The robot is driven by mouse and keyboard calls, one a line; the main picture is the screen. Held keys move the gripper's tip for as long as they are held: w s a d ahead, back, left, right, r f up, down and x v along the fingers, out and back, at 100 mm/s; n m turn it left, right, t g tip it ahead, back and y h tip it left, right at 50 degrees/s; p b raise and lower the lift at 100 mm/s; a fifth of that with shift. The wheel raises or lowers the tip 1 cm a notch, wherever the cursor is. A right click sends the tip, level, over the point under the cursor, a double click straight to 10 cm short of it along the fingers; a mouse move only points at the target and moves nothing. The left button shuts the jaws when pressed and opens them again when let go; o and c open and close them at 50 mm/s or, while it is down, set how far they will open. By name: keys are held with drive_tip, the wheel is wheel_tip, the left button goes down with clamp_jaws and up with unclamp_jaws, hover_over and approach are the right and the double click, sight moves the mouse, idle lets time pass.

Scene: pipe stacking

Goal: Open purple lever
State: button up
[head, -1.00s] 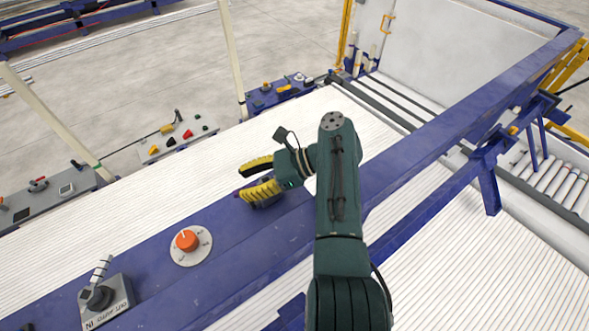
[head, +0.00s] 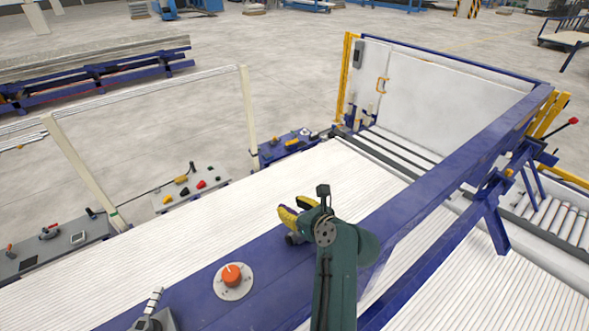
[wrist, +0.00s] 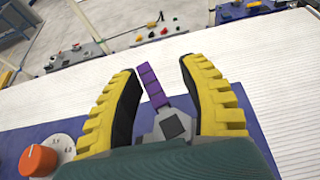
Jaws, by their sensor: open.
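The purple lever (wrist: 152,88) shows in the wrist view as a short ribbed purple handle rising from a grey base (wrist: 172,124) on the blue beam. It tilts slightly left in that view. My gripper (wrist: 160,68) is open, with its yellow ribbed fingers on either side of the lever. Gaps show between the handle and both fingers, the left one narrower. In the head view my gripper (head: 290,221) is low over the blue beam, and its fingers and wrist hide the lever.
An orange knob (head: 232,275) sits on the beam left of my gripper; it also shows in the wrist view (wrist: 38,160). A grey lever box (head: 153,321) is nearer. White pipes (head: 150,245) lie beyond the beam. A blue rail (head: 450,165) runs at right.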

drive_tip(key=v, duration=0.5)
drive_tip(key=b+v, duration=0.1)
drive_tip(key=v, duration=0.4)
drive_tip(key=b+v, duration=0.1)
drive_tip(key=v, duration=0.4)
drive_tip(key=shift+d, duration=0.5)
drive_tip(key=s+a+r+n+t+h+p, duration=0.1)
drive_tip(key=s+r+n+t+h, duration=0.2)
drive_tip(key=r+n, duration=0.7)
drive_tip(key=s+a+r+n+t+h+p, duration=0.1)
drive_tip(key=s+r+n+t+h+p, duration=0.1)
drive_tip(key=r+n, duration=0.8)
drive_tip(key=s+n+t, duration=0.1)
drive_tip(key=t, duration=0.1)
drive_tip(key=shift+s+r+n+t+h, duration=0.2)
drive_tip(key=shift+s+n+t+h, duration=0.15)
drive_tip(key=shift+n+t+h, duration=0.05)
